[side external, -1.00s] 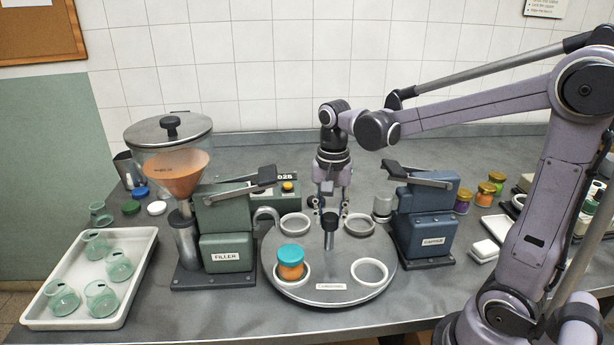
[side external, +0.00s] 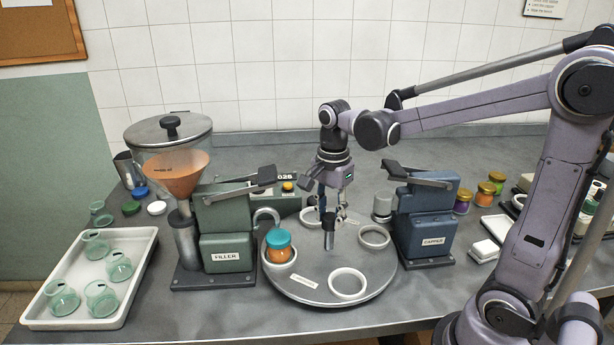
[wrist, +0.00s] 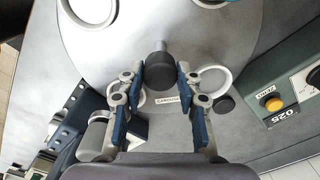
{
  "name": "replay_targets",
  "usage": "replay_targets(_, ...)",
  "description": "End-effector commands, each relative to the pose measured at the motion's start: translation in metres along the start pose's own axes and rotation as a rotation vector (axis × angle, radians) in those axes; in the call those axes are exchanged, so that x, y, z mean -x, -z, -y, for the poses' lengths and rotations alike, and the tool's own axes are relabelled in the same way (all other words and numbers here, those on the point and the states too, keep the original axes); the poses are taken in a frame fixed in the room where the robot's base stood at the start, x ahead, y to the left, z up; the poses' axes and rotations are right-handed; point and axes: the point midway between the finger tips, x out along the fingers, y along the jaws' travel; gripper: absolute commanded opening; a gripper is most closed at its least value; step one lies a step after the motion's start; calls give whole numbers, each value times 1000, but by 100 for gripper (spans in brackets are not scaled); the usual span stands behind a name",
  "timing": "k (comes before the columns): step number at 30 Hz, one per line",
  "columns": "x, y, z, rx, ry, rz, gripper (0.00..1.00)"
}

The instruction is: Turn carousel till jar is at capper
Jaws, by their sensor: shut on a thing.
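The grey carousel (side external: 312,262) carries several white ring holders around a central post with a black knob (side external: 329,222). An orange jar with a teal top (side external: 279,249) stands upright in the left holder, beside the green filler (side external: 226,225). The blue capper (side external: 425,222) is on the right, its grey head (side external: 382,206) near an empty holder (side external: 374,237). My gripper (side external: 331,210) is low over the carousel's middle. In the wrist view the knob (wrist: 160,71) sits between my blue-padded fingers (wrist: 160,82), shut on it. Only a teal edge shows at the top there.
A white tray (side external: 140,285) of empty green glass jars lies at the left. An empty holder (side external: 348,297) faces the front.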

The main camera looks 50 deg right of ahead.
Motion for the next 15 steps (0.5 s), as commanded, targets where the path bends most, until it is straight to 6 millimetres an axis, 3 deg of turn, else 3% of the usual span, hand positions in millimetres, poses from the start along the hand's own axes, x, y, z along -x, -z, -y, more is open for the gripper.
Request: replay_targets(15,-2,0,-1,-260,-1,-1,0)
